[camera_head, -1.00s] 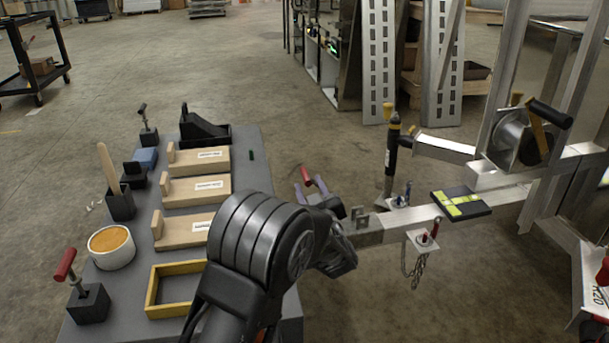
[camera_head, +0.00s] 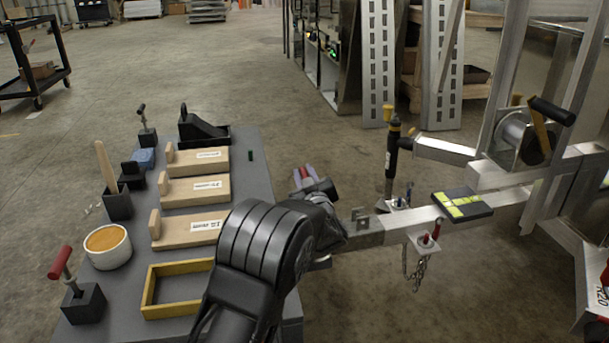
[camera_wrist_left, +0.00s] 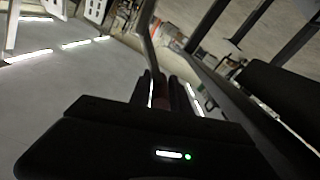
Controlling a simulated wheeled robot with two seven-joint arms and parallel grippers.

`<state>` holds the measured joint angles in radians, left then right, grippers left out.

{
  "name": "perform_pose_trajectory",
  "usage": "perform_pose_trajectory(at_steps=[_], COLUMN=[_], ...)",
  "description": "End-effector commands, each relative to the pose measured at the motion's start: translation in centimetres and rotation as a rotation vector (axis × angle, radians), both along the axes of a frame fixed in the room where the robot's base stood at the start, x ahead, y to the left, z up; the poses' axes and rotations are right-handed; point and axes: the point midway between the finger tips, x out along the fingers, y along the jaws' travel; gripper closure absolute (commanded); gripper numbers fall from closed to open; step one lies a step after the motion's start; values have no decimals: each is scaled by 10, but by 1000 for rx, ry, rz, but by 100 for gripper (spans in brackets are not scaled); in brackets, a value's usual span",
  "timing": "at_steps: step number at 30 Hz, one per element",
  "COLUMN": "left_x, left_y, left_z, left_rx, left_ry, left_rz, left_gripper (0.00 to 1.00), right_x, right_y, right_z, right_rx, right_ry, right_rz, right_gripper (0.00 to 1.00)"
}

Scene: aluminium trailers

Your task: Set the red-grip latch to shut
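The latch's red grip (camera_head: 304,174) shows between the fingers of my left gripper (camera_head: 303,177), just left of the trailer tongue's front end (camera_head: 366,231). In the left wrist view the two dark fingers (camera_wrist_left: 161,92) stand close on both sides of a dull red piece (camera_wrist_left: 161,102). They look shut on it, though dim light hides the exact contact. My forearm and wrist hide the latch's base and most of its lever. My right gripper is not in view.
A grey table (camera_head: 255,180) on the left holds wooden blocks, a yellow frame (camera_head: 180,290), an orange-filled cup (camera_head: 107,246) and another red-handled lever (camera_head: 62,263) on a black block. The tongue carries a black-and-yellow pad (camera_head: 462,205) and a chain (camera_head: 417,265).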

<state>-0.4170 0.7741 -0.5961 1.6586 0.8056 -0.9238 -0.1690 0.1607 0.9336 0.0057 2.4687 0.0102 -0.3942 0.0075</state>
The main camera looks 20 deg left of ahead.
Motion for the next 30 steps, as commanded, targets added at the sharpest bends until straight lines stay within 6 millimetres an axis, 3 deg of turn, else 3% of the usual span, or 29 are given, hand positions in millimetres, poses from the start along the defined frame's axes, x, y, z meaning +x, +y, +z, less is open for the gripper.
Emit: perform_pose_trajectory(at_steps=[8,30], left_x=[0,-1], left_y=[0,1], left_z=[0,-1], left_rx=[0,0], left_ry=[0,3], left_rz=[1,3], left_gripper=[100,100], right_x=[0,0], right_y=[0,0], right_z=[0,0], right_rx=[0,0], right_ry=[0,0], right_rz=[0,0], right_gripper=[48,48])
